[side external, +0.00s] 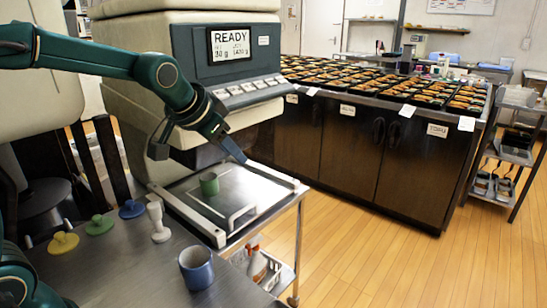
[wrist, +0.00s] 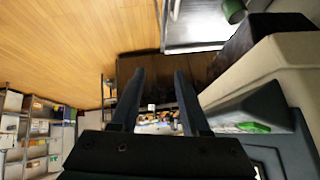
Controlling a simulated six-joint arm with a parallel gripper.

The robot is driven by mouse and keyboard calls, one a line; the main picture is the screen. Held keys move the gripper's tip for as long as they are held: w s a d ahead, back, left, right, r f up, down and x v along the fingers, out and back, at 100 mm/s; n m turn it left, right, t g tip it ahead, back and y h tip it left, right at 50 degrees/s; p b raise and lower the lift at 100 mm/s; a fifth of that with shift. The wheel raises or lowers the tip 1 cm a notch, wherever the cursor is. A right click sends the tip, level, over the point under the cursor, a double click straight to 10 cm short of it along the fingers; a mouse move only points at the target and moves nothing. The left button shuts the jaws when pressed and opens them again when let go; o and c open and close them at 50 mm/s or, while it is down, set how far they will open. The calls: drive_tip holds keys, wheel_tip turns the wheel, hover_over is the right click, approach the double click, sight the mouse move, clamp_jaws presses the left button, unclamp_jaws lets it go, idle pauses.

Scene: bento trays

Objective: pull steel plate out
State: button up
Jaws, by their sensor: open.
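The steel plate (side external: 250,188) lies flat at the base of the machine, with pale rails at its sides and a white handle (side external: 241,218) at its front edge. My gripper (side external: 236,155) is above the plate's back part, close to the machine's front, and apart from the handle. In the wrist view my gripper's two fingers (wrist: 159,76) are spread with nothing between them. That view also shows part of the plate (wrist: 195,22) and the cup (wrist: 233,11) at the top; the handle is not clear there.
The machine (side external: 225,60) has a READY screen. On the front counter (side external: 120,265) are a blue cup (side external: 196,268), a white pestle-shaped item (side external: 158,222), and yellow, green and blue knobbed lids (side external: 63,243). A dark cabinet (side external: 350,150) with bento trays stands behind. The wooden floor is open at right.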

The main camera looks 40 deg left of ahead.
drive_tip(key=w+a+f+g, duration=0.1)
drive_tip(key=w+a+f, duration=0.45)
drive_tip(key=f, duration=0.25)
drive_tip(key=g, duration=0.2)
hover_over(234, 217)
drive_tip(key=s, duration=0.2)
wheel_tip(234, 217, down, 11)
drive_tip(key=shift+n, duration=0.4)
drive_tip(key=shift+d+x, duration=0.15)
drive_tip(key=shift+x, duration=0.95)
drive_tip(key=shift+d+x, duration=0.2)
drive_tip(key=shift+x, duration=0.95)
drive_tip(key=shift+w, duration=0.15)
clamp_jaws()
